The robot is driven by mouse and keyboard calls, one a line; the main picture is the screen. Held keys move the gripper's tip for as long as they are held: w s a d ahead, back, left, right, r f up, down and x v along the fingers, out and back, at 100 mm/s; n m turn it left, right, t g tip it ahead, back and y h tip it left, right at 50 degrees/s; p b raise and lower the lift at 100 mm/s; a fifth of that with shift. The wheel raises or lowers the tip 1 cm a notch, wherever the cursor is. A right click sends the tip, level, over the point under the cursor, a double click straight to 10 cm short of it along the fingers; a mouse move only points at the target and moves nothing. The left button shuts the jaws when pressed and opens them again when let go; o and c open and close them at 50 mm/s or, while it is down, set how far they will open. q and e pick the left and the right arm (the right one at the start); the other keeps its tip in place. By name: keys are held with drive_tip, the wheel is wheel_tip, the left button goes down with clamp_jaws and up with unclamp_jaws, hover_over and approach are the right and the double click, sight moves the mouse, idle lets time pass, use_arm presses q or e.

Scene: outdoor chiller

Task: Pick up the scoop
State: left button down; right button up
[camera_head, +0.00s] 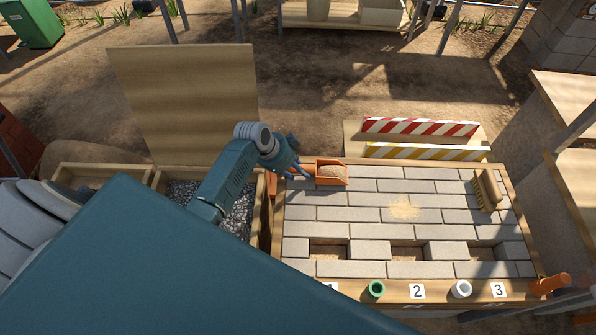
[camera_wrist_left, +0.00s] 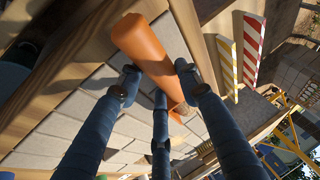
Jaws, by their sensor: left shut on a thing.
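The orange scoop (camera_head: 333,182) sits at the back left corner of the brick-paved table, with sand-coloured material in its pan. My left gripper (camera_head: 298,171) is at the scoop's left end. In the left wrist view, the blue fingers of my left gripper (camera_wrist_left: 157,76) are closed around the scoop's thick orange handle (camera_wrist_left: 142,40). The scoop's pan is mostly hidden behind the fingers there. I cannot tell whether the scoop is clear of the bricks. My right gripper is not in view.
A brush (camera_head: 487,190) lies at the table's right side, beyond a small sand pile (camera_head: 405,208). A gravel bin (camera_head: 236,221) is left of the table. Striped barriers (camera_head: 420,128) stand behind it.

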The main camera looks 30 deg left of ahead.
use_arm(q)
wheel_tip(320, 180, up, 19)
drive_tip(key=b, duration=0.1)
drive_tip(key=shift+r, duration=0.15)
